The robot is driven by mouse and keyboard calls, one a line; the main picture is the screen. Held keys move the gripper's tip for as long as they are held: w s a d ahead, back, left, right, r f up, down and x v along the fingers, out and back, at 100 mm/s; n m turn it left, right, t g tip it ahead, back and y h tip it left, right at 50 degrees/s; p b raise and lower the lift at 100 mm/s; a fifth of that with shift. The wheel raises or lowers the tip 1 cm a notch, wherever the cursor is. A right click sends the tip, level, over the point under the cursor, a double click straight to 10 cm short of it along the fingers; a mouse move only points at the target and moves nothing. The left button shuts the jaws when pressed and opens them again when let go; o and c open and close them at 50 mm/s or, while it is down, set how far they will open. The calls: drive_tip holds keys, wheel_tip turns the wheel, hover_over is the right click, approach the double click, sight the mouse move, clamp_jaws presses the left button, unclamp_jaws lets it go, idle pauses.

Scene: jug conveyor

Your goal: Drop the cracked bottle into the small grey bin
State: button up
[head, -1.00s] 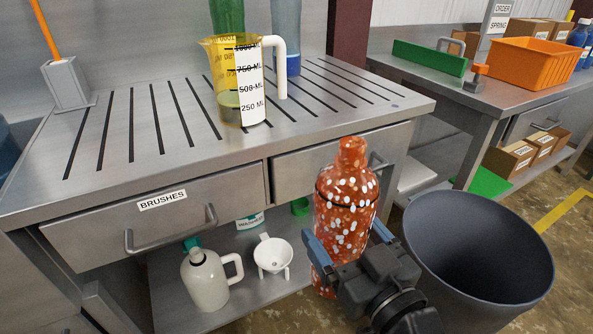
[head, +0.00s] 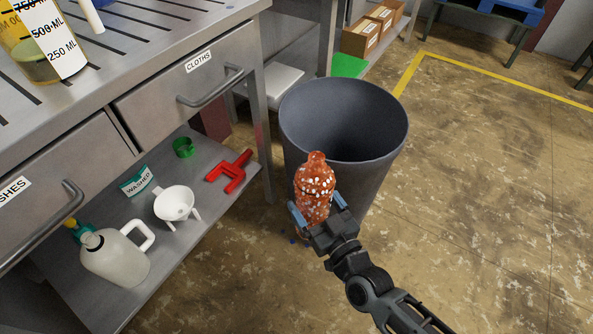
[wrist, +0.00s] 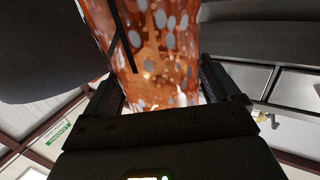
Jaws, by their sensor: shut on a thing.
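The cracked bottle (head: 315,185) is orange-red with white specks and stands about upright in my gripper (head: 318,208). The gripper is shut on its body, with one finger on each side. The wrist view shows the bottle (wrist: 155,45) close up between the fingers (wrist: 160,90), with a dark crack-like line on it. The small grey bin (head: 378,185) stands on the floor, its open mouth facing up. In the head view the bottle overlaps the bin's near left wall, with its neck below the far rim. The gap between bottle and bin cannot be judged.
The steel bench with a cloths drawer (head: 190,75) stands left of the bin. Its lower shelf holds a white jug (head: 115,258), a funnel (head: 174,203), a red tool (head: 230,170) and a green ring (head: 183,147). The floor (head: 490,190) on the right is clear.

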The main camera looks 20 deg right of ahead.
drive_tip(key=shift+m+h, duration=0.4)
drive_tip(key=shift+h, duration=0.2)
drive_tip(key=d+f, duration=0.2)
drive_tip(key=f, duration=0.1)
drive_tip(key=shift+s+d+f, duration=0.15)
drive_tip(key=shift+d+f, duration=0.15)
drive_tip(key=shift+d, duration=0.05)
